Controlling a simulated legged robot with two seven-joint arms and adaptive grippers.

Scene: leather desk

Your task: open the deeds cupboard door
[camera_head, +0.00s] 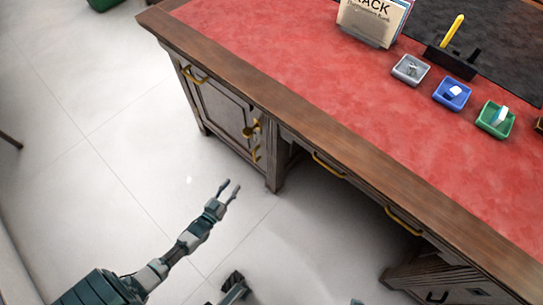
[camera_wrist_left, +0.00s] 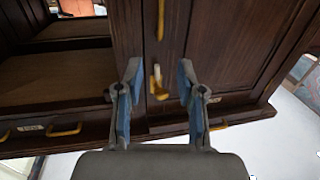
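The deeds cupboard door (camera_head: 222,113) is a dark wooden panel in the desk's left pedestal, and it looks shut. It carries a brass key-like fitting (camera_head: 252,128) with a vertical brass handle (camera_head: 255,154) below it. My left gripper (camera_head: 231,188) is open and empty, in front of the door and apart from it. In the left wrist view the open fingers (camera_wrist_left: 160,88) frame the brass key-like fitting (camera_wrist_left: 157,80) between them from a distance. The vertical handle (camera_wrist_left: 160,18) shows above it there.
The desk has a red leather top (camera_head: 290,65) with a wooden edge. Drawer handles (camera_head: 328,165) run along its front. A card holder (camera_head: 372,22) and small grey, blue (camera_head: 452,95) and green trays stand on top. Pale floor in front of the door is clear.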

